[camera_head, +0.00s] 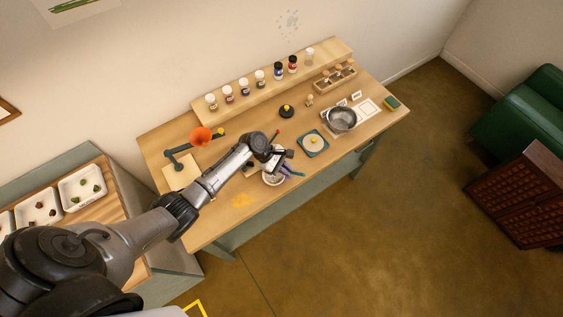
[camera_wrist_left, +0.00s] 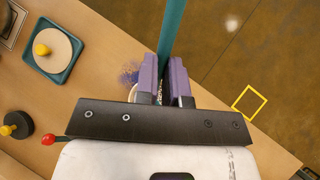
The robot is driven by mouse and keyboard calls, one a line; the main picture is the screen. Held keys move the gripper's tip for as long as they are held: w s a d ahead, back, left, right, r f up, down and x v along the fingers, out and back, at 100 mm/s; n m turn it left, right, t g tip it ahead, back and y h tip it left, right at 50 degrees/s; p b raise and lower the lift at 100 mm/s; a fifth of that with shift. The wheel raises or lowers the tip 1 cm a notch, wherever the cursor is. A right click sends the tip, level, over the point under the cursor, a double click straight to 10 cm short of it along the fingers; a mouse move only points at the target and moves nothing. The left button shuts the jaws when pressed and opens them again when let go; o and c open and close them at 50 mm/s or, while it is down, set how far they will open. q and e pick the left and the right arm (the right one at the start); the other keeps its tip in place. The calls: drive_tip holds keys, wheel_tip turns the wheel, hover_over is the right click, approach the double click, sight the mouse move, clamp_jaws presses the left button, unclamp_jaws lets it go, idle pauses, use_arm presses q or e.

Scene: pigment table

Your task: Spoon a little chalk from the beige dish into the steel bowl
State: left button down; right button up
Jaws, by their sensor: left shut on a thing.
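My left gripper (camera_head: 286,172) is at the front of the table, and its purple fingers (camera_wrist_left: 166,80) are shut on a teal handle (camera_wrist_left: 173,35), likely the spoon's. The teal handle also shows in the head view (camera_head: 298,174), sticking out to the right. A pale round dish (camera_head: 272,180), likely the beige dish, lies right under the gripper and is partly hidden by it. Its rim seems to show beside the fingers in the wrist view (camera_wrist_left: 132,93). The spoon's bowl and any chalk on it are hidden. The steel bowl (camera_head: 341,119) stands farther right, apart from the gripper. My right gripper is not in view.
A teal square tray with a pale yellow-knobbed disc (camera_head: 313,142) lies between gripper and steel bowl. A black yellow-knobbed piece (camera_head: 286,112) is behind it. Jars (camera_head: 244,85) line the back shelf. The table's front edge is close.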

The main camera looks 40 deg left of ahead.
use_arm(q)
drive_tip(key=shift+d+h, duration=0.1)
drive_tip(key=shift+h, duration=0.2)
drive_tip(key=f+h+b, duration=0.1)
drive_tip(key=b, duration=0.2)
drive_tip(key=a+h+b, duration=0.1)
drive_tip(key=b, duration=0.1)
drive_tip(key=a+f+h+b, duration=0.1)
drive_tip(key=h+b, duration=0.1)
drive_tip(key=b, duration=0.1)
drive_tip(key=shift+s+a+f+b, duration=0.2)
drive_tip(key=shift+f+b, duration=0.1)
drive_tip(key=shift+f, duration=0.05)
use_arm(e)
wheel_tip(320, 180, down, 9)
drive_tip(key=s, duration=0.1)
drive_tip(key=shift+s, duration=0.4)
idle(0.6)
use_arm(q)
drive_tip(key=shift+f+b, duration=0.3)
drive_tip(key=shift+f, duration=0.3)
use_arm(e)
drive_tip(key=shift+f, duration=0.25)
use_arm(q)
drive_tip(key=shift+f, duration=0.3)
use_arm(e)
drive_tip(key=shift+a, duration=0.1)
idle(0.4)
